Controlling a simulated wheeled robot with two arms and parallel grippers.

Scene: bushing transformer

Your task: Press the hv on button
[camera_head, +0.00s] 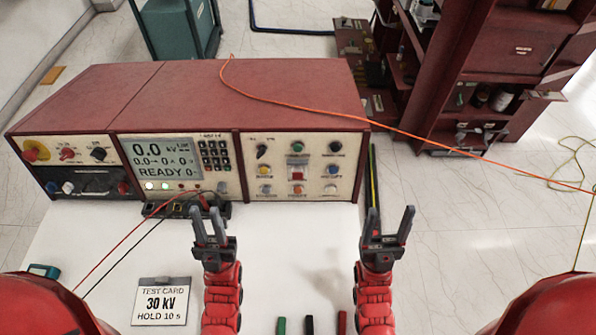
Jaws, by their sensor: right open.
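The red-topped test console (230,85) stands on the white table, its front facing me. The button labels are too small to read, so I cannot tell which one is HV on. My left gripper (206,218) is open and empty in front of the middle panel. My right gripper (389,222) is open and empty, right of and nearer me than the right panel.
The console display (163,158) reads READY. A test card (161,300) lies at the front left. Red and black leads run across the table's left side. An orange cable (300,104) crosses the console top. The white table (300,235) between my grippers is clear.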

